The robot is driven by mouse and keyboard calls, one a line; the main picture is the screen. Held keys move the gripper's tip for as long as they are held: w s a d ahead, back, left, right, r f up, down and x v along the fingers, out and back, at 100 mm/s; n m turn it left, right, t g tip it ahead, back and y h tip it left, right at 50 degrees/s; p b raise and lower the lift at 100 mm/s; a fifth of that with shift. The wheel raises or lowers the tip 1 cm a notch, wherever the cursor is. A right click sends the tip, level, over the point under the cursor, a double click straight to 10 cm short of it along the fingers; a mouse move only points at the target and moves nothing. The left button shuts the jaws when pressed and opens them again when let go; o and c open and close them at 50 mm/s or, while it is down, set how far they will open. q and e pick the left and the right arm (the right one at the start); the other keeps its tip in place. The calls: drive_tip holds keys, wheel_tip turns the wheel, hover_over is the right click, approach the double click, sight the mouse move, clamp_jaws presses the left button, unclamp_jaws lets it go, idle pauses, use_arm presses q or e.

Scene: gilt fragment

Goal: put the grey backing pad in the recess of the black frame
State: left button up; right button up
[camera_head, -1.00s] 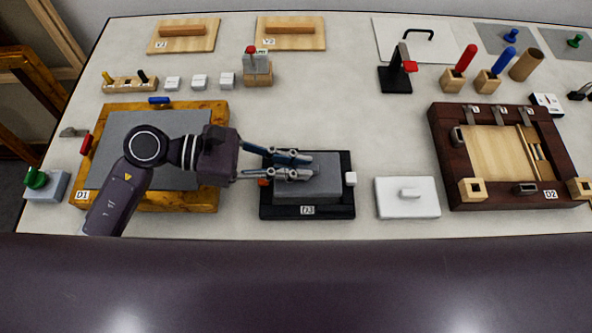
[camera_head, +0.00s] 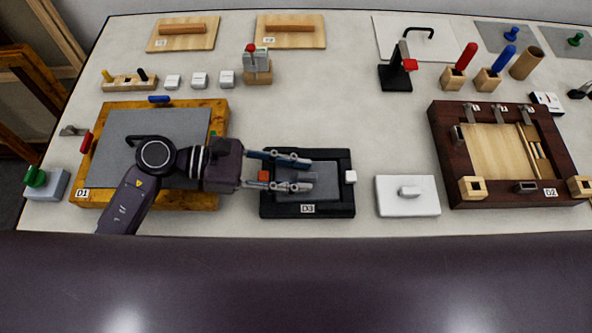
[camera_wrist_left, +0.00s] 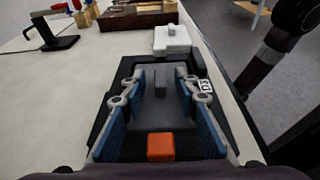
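The grey backing pad (camera_head: 326,170) lies within the recess of the black frame (camera_head: 336,209) marked D3. It looks flat, with the frame's rim around it; it also shows in the wrist view (camera_wrist_left: 160,112). A small upright grip (camera_wrist_left: 160,82) stands on the pad. My left gripper (camera_head: 304,174) is over the frame, fingers spread on both sides of the grip with gaps between. The fingers hide parts of the pad's edges, so I cannot tell if every edge is fully seated. My right gripper is not in view.
An orange block (camera_head: 263,177) and a white block (camera_head: 350,177) sit at the frame's left and right sides. A white lidded plate (camera_head: 393,203) lies to the right, then the dark wooden frame D2 (camera_head: 440,150). The wooden frame D1 (camera_head: 221,120) is left.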

use_arm(q)
drive_tip(key=shift+r, duration=0.1)
drive_tip(key=shift+r+p, duration=0.2)
drive_tip(key=shift+p, duration=0.15)
drive_tip(key=b+v, duration=0.2)
drive_tip(key=v, duration=0.3)
drive_tip(key=b+v, duration=0.1)
drive_tip(key=v, duration=0.5)
drive_tip(key=shift+f+b, duration=0.25)
drive_tip(key=shift+b, duration=0.1)
drive_tip(key=shift+a+r, duration=0.3)
drive_tip(key=shift+a, duration=0.2)
